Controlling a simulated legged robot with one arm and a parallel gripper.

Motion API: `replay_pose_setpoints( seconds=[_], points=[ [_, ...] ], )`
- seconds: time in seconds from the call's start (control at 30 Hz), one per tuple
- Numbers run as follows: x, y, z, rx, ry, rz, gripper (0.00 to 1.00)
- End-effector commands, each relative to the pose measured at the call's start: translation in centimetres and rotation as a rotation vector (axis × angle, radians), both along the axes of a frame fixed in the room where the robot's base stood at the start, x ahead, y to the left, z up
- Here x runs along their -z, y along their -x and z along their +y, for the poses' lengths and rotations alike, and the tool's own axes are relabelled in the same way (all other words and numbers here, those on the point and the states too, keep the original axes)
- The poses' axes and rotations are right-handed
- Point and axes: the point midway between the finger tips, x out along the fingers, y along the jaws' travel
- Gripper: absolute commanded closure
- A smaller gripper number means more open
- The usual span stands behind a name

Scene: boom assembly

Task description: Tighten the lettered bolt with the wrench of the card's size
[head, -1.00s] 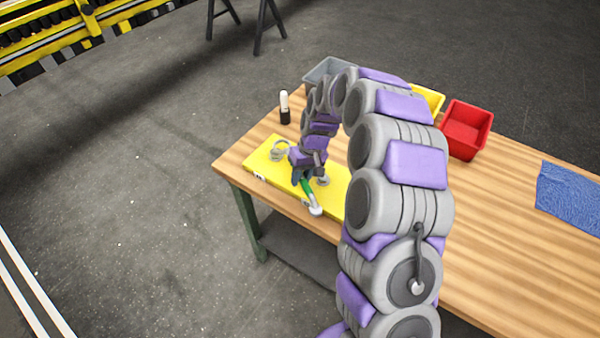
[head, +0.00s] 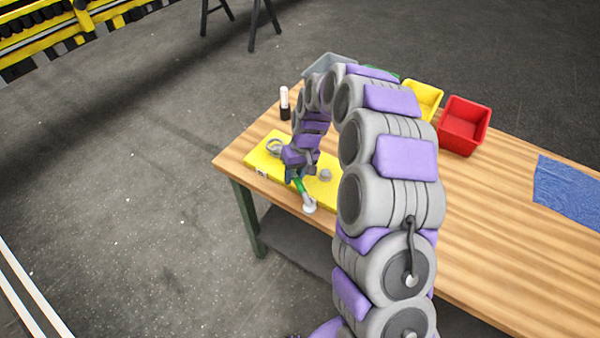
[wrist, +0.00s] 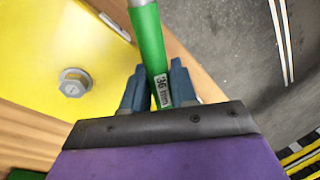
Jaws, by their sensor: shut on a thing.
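My gripper (wrist: 156,88) is shut on a wrench (wrist: 149,45) with a green handle. A label on the handle appears to read 36 mm in the wrist view. In the head view the green and silver wrench (head: 303,193) points down toward the front edge of the yellow plate (head: 328,192). A grey bolt (wrist: 74,83) with a round flange stands on the yellow plate, left of my gripper in the wrist view. In the head view a bolt (head: 325,175) shows just right of my gripper (head: 297,176). The wrench is apart from this bolt. No bolt letter or card is readable.
A wooden table (head: 480,240) carries the plate. A grey ring-shaped piece (head: 275,147) is at the plate's left. A dark bottle with a pale top (head: 284,103) stands behind it. Grey (head: 322,65), yellow (head: 424,99) and red (head: 464,126) bins and a blue cloth (head: 568,187) lie farther off.

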Motion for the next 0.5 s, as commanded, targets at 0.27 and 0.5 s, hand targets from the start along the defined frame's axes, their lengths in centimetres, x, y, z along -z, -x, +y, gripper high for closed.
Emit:
replay_pose_setpoints(
  seconds=[0.27,0.5],
  points=[
    [-0.2,-0.1,-1.1,0.000,-0.011,-0.002,1.00],
    [-0.2,-0.1,-1.4,0.002,-0.014,-0.003,1.00]
  ],
)
